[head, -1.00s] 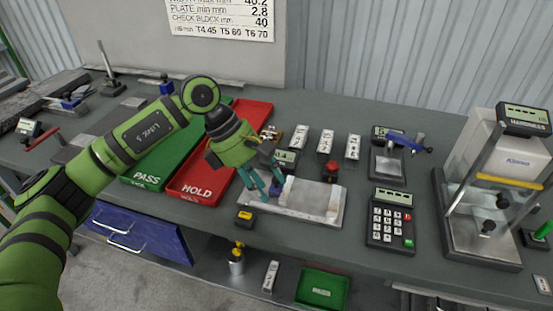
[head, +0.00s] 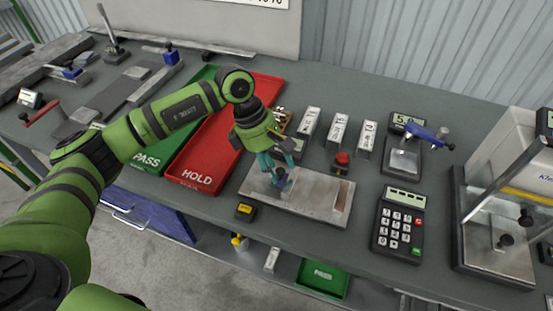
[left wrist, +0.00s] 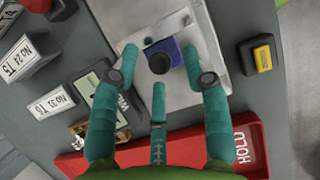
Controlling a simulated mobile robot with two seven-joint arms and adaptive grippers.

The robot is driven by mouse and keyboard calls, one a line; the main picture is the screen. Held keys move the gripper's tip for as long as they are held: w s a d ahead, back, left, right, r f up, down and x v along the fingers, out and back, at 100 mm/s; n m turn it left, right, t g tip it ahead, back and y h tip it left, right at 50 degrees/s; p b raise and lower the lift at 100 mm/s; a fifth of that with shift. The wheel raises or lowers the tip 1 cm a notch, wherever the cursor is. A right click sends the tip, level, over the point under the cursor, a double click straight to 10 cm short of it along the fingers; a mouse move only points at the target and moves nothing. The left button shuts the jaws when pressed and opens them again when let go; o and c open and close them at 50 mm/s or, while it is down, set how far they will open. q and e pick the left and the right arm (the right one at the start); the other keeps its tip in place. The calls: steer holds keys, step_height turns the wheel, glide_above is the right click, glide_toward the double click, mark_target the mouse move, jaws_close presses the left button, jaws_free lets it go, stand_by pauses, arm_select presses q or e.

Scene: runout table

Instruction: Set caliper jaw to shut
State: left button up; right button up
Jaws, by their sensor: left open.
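The caliper's blue jaw piece (head: 282,181) with its black knob stands on a pale metal base plate (head: 325,201) at the middle of the bench. In the left wrist view the blue jaw (left wrist: 176,48) and its round black knob (left wrist: 159,63) lie between my fingers. My left gripper (head: 278,168) reaches down over the jaw with its teal fingers spread. In the left wrist view the left gripper (left wrist: 161,70) is open, with fingers on both sides of the knob; I cannot tell if they touch. The fingers partly hide the jaw. My right gripper is out of view.
A red HOLD tray (head: 215,150) and green PASS tray (head: 150,150) lie left. A small yellow-black block (head: 245,211) sits in front of the plate. A red-topped button (head: 342,160), white numbered blocks (head: 338,132) and a keypad (head: 399,222) stand behind and right.

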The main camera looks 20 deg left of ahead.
arm_select(q)
steer(key=c, duration=0.7)
jaws_close()
steer(key=shift+d+f, duration=0.1)
steer(key=shift+d, duration=0.05)
steer(key=d+b, duration=0.3)
steer(key=d, duration=0.2)
steer(key=d+b, duration=0.2)
steer(key=d, duration=0.3)
steer(key=shift+s+f+b, duration=0.1)
steer(key=shift+s+b, duration=0.1)
steer(key=shift+b, duration=0.2)
steer(key=shift+d, duration=0.1)
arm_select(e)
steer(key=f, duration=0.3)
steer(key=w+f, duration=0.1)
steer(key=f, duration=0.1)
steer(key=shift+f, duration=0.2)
arm_select(q)
steer(key=shift+s, duration=0.1)
